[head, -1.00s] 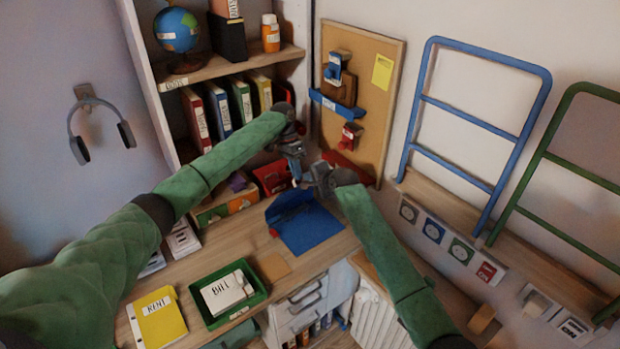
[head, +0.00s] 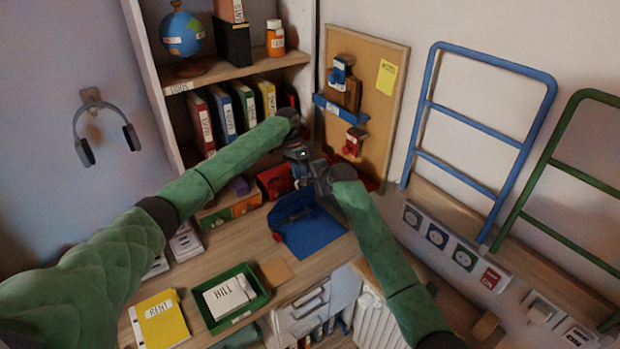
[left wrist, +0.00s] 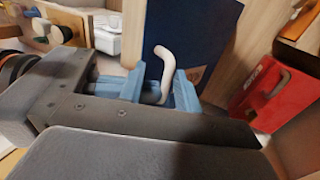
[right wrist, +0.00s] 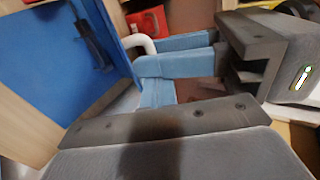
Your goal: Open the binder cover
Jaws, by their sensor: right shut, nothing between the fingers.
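The blue binder (head: 318,238) lies on the desk, below and in front of both grippers. Its flat blue face shows in the head view, with a raised blue part at its back left. In the right wrist view its blue panel (right wrist: 40,70) carries a dark metal mechanism. A dark blue panel (left wrist: 205,45) stands in the left wrist view. My right gripper (head: 316,186) is shut and empty just above the binder's back edge. My left gripper (head: 299,176) is close beside it; its blue fingers show near a pale curved piece, and their closure is unclear. Contact with the binder is hidden.
A green tray (head: 264,302) with a paper marked BILL and a yellow RENT folder (head: 178,330) lie at the front left. Red containers stand behind the binder, below a shelf of upright binders (head: 246,104). A corkboard (head: 393,105) stands at the back right.

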